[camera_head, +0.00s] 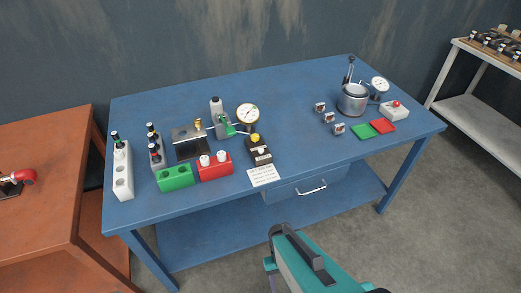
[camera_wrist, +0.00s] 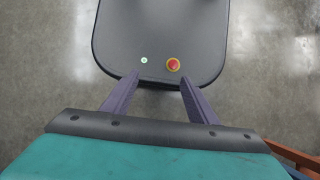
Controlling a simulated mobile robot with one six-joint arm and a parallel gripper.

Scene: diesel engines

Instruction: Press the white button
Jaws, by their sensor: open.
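A small dark box (camera_head: 258,149) stands near the front edge of the blue table, just behind a white paper label. It has a yellow button at its back and the white button (camera_head: 261,152) at its front. The button is small in the head view, and I cannot tell if it is pressed in. My gripper (camera_wrist: 158,78) is open and empty in the wrist view, over my own base and the grey floor. In the head view my teal arm is at the bottom, in front of the table and apart from the box. The wrist view does not show the button.
Left of the box are a red block (camera_head: 215,170), a green block (camera_head: 175,178) and a gauge (camera_head: 248,114). A steel pot (camera_head: 352,98) and a white box with a red button (camera_head: 394,112) stand at the right.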

